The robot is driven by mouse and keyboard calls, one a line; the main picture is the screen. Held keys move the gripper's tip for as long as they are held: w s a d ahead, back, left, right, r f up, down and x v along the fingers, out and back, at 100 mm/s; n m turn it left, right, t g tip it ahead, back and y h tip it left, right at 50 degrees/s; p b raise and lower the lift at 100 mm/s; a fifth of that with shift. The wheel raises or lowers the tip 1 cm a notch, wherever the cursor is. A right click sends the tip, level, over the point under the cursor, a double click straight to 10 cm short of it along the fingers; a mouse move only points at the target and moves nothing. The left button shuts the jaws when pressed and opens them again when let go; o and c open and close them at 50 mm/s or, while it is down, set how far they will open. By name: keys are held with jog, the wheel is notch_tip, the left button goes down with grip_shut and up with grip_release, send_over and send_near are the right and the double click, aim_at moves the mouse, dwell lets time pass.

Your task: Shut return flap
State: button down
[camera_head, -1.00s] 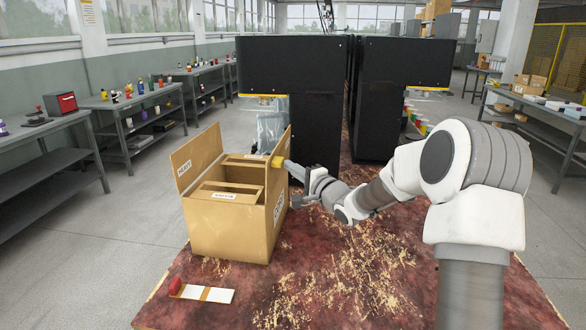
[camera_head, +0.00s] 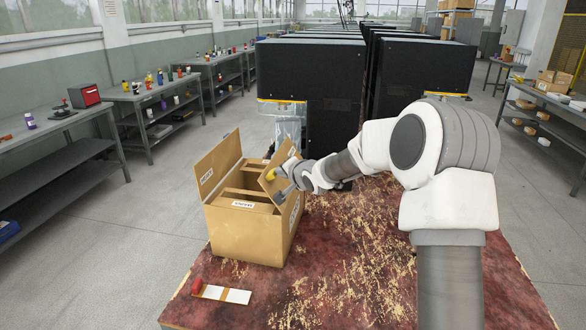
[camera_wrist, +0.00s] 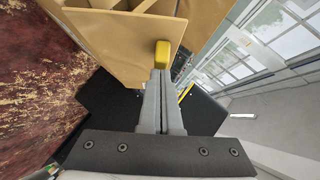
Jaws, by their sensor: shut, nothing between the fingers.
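An open cardboard box (camera_head: 240,235) stands on the red, worn tabletop. Its left flap (camera_head: 218,163) stands up and leans outward. Its right flap (camera_head: 281,158) is tilted inward over the opening, part-way down. My gripper (camera_head: 271,176) is at this right flap, with its yellow fingertips at the flap's face. In the wrist view my gripper (camera_wrist: 162,54) has its fingers together, empty, and the yellow tips lie against or just in front of the tan cardboard (camera_wrist: 110,35). I cannot tell whether they touch. Inner cardboard pieces partly cover the box opening.
A white card with a red knob (camera_head: 222,292) lies at the table's front left. Tall black cabinets (camera_head: 310,90) stand close behind the box. Grey workbenches with bottles (camera_head: 150,95) line the left wall.

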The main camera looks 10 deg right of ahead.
aim_at(264, 175)
jog(key=a+h+b, duration=0.1)
jog(key=w+a+f+n+g+b, duration=0.1)
jog(key=a, duration=0.1)
jog(key=a+n+h+b, duration=0.1)
jog(key=shift+w+a+f+g+h, duration=0.3)
jog(key=shift+a+g, duration=0.1)
jog(key=shift+w+a+f+n+g+h+b, duration=0.25)
jog(key=shift+a+h+b, duration=0.1)
jog(key=shift+a+b, duration=0.1)
jog(key=shift+w+a+f+n+g+h+b, duration=0.15)
jog(key=shift+a+f+n+h+b, duration=0.1)
jog(key=shift+a+h+b, duration=0.15)
jog(key=shift+w+a+f+n+g+h, duration=0.2)
jog(key=shift+a+f+n+g+h, duration=0.15)
jog(key=shift+a+f+h, duration=0.25)
jog(key=shift+w+a+f+n+g+h, duration=0.25)
jog(key=shift+a+f+n+h, duration=0.1)
jog(key=shift+a+f+h, duration=0.25)
jog(key=shift+a+f, duration=0.1)
jog(key=shift+f, duration=0.35)
jog(key=shift+a+f, duration=0.1)
jog(key=shift+f, duration=0.05)
jog(key=shift+w, duration=0.1)
